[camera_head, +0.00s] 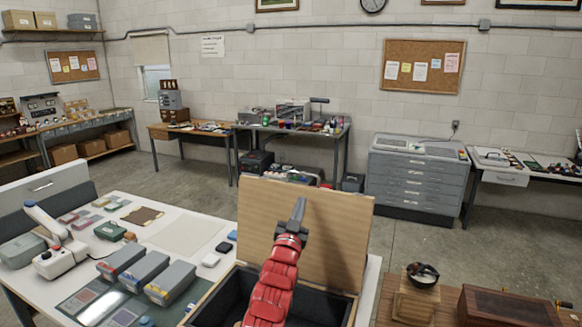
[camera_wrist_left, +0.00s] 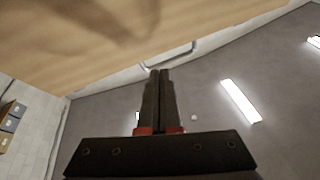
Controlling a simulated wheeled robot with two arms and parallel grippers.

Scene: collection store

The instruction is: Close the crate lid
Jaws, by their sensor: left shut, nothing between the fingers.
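A wooden crate (camera_head: 199,309) with a dark inside stands at the bottom centre of the head view. Its pale wooden lid (camera_head: 338,222) stands up, open, at the crate's back edge. My left gripper (camera_head: 299,203) is on a red arm that reaches over the crate, in front of the lid. Its fingers are together and empty, pointing up near the lid's upper half. In the left wrist view the shut fingers (camera_wrist_left: 158,75) show below the lid's wood surface (camera_wrist_left: 80,40). I cannot tell whether they touch the lid. My right gripper is not in view.
A wooden box (camera_head: 508,308) and a small wooden stand (camera_head: 416,298) are at the right. Open floor lies behind the lid.

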